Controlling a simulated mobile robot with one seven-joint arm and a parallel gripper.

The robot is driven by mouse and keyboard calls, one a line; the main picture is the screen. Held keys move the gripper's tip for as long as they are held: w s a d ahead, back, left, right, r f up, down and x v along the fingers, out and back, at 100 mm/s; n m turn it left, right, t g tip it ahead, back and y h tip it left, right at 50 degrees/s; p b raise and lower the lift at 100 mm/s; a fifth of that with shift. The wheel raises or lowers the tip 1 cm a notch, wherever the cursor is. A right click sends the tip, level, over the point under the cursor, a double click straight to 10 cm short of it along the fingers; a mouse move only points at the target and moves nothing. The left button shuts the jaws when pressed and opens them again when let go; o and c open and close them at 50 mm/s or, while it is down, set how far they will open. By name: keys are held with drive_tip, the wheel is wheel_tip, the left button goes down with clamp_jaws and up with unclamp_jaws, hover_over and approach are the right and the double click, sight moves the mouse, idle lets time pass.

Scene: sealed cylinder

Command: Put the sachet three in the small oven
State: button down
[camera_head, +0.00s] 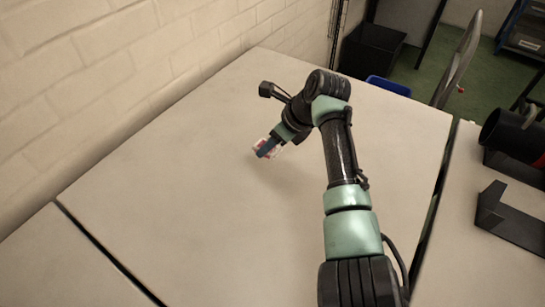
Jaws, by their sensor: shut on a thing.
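My gripper (268,149) is over the middle of the white table, toward the back, pointing down and to the left. It is shut on a small white and red packet (259,144), which looks like the sachet. The gripper covers part of the packet, and its print is too small to read. The packet seems to be above the table top, but the exact gap is hard to tell. At the right edge lies a black cylinder (509,134) with an opening, partly out of frame; I cannot tell whether it is the small oven.
The white table (150,200) is bare around the gripper. A brick wall (120,60) borders it at left. A dark angled bracket (510,218) sits on the right table, across a gap. A black bin (372,48) and a blue item (388,86) are beyond the far edge.

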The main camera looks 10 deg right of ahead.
sight(270, 167)
drive_tip(key=shift+f+b, duration=0.4)
drive_tip(key=shift+f, duration=2.3)
drive_tip(key=shift+f, duration=0.15)
drive_tip(key=shift+c, duration=1.5)
unclamp_jaws()
drive_tip(key=shift+r, duration=0.4)
drive_tip(key=p+v, duration=0.2)
drive_tip(key=v, duration=0.9)
drive_tip(key=shift+s+d+r, duration=0.15)
drive_tip(key=shift+s, duration=0.05)
